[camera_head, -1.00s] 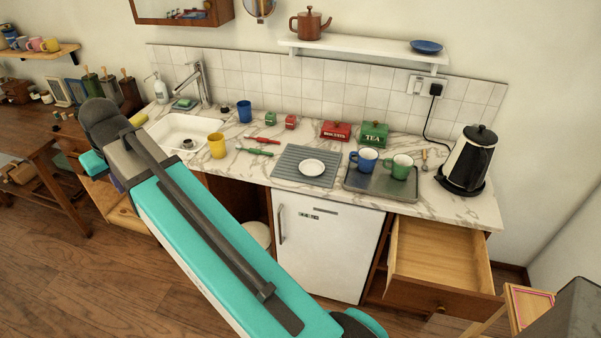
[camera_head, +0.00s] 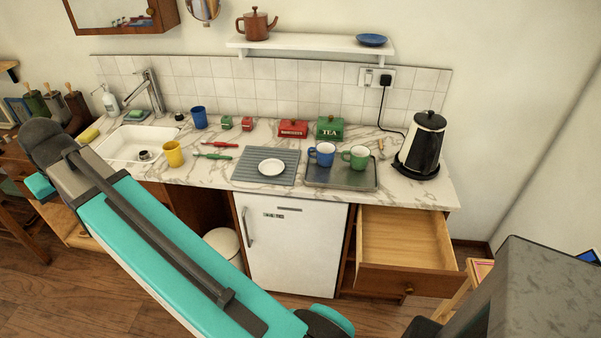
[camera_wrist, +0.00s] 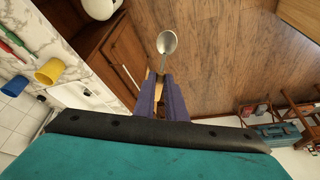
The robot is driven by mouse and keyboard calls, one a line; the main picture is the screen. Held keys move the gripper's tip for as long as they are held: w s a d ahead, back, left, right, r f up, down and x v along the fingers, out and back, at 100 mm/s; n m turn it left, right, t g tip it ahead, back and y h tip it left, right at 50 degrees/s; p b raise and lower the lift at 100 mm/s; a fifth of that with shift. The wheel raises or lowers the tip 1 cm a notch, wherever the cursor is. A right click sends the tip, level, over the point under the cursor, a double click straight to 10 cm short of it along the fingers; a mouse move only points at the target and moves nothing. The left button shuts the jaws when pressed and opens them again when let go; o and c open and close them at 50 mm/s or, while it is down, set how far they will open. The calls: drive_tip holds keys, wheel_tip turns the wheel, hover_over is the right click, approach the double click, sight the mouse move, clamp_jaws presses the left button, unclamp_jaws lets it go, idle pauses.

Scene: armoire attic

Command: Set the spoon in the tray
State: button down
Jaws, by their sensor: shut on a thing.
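My gripper (camera_wrist: 161,98) shows in the wrist view, its two purple fingers shut on the spoon (camera_wrist: 167,43). The spoon's silver bowl sticks out beyond the fingertips, over the wooden floor; the held part of its handle is hidden. In the head view my arm reaches to the left, and the gripper and spoon are not visible there. The grey tray (camera_head: 335,186) lies on the right part of the marble counter. A blue mug (camera_head: 322,154) and a green mug (camera_head: 356,157) stand on its back part; its front strip is bare.
A black kettle (camera_head: 422,146) stands right of the tray. A ribbed grey mat (camera_head: 250,178) with a white plate (camera_head: 271,167) lies left of it. A yellow mug (camera_head: 174,154) stands near the sink (camera_head: 123,148). An open drawer (camera_head: 408,238) juts out below the counter.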

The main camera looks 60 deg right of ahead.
drive_tip(key=s+d+f+m+g+h+b, duration=0.1)
drive_tip(key=s+d+f+m+b, duration=0.15)
drive_tip(key=s+d+m, duration=0.6)
drive_tip(key=s+d+f+m+g+h+b, duration=0.1)
drive_tip(key=s+d+f+m+g+h, duration=0.15)
drive_tip(key=d, duration=1.15)
drive_tip(key=s+d+f+m+h+b, duration=0.15)
drive_tip(key=s+d+f+m, duration=0.25)
drive_tip(key=s+d, duration=0.55)
drive_tip(key=s+d+f+m+g+y+b, duration=0.1)
drive_tip(key=s+d+f+m+b, duration=0.1)
drive_tip(key=s+d+m, duration=0.3)
drive_tip(key=s+d+f+m+g+y+b, duration=0.1)
drive_tip(key=s+d+m, duration=0.4)
drive_tip(key=s, duration=0.9)
drive_tip(key=s+d+f+m+g+y+b, duration=0.1)
drive_tip(key=s+d+f+m+g+b, duration=0.2)
drive_tip(key=s+d+m, duration=0.3)
drive_tip(key=s+d, duration=0.1)
drive_tip(key=s, duration=0.3)
drive_tip(key=shift+s+d+f+y, duration=0.15)
drive_tip(key=shift+s+d+y, duration=0.05)
drive_tip(key=shift+d+y, duration=0.2)
drive_tip(key=p, duration=0.3)
hover_over(341, 182)
drive_tip(key=shift+f, duration=0.7)
